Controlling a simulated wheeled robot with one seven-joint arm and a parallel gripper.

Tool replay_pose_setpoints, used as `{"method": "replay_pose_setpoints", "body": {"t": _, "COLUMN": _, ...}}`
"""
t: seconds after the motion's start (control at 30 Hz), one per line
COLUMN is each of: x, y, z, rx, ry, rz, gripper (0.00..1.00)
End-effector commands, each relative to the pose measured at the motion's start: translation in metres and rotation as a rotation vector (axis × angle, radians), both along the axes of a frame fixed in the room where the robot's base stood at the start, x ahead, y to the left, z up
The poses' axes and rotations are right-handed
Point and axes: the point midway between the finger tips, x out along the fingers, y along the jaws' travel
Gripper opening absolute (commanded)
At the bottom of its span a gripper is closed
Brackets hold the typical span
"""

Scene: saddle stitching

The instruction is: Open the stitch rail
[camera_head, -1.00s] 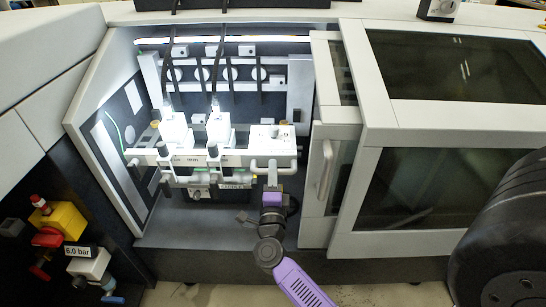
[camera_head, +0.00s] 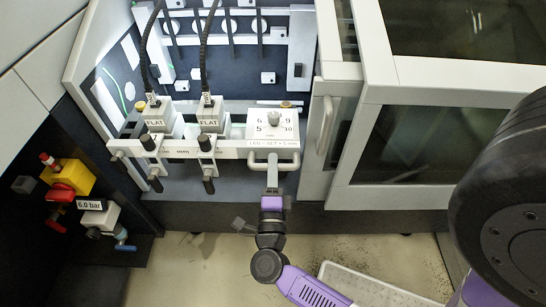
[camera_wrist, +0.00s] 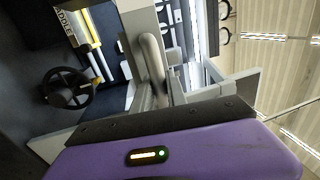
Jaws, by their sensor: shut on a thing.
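The stitch rail (camera_head: 220,153) is a pale bar across the front of the lit bay in the head view. It carries two stitch heads marked FLAT (camera_head: 158,118) and a dial plate (camera_head: 273,124) at its right end. It stands out from the bay's back wall. A U-shaped handle (camera_head: 289,165) hangs at its right end; a pale curved bar, apparently this handle, shows in the wrist view (camera_wrist: 154,58). My gripper (camera_head: 272,168) comes from below and is shut on the handle. The fingertips' exact contact is hard to make out.
A glazed door with a vertical handle (camera_head: 325,126) stands just right of the rail. At left are a yellow-red switch (camera_head: 68,177) and a 6.0 bar label (camera_head: 90,205). A black handwheel (camera_wrist: 68,90) shows in the wrist view. The floor in front has open room.

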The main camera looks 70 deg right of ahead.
Motion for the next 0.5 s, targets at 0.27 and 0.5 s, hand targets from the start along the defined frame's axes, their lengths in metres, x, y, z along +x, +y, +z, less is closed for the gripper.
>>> {"method": "replay_pose_setpoints", "body": {"t": 0.27, "x": -0.0011, "y": 0.0055, "z": -0.0016, "rx": 0.003, "ry": 0.003, "rz": 0.004, "gripper": 0.00}}
{"method": "replay_pose_setpoints", "body": {"t": 0.5, "x": -0.0009, "y": 0.0053, "z": -0.0017, "rx": 0.003, "ry": 0.002, "rz": 0.004, "gripper": 0.20}}
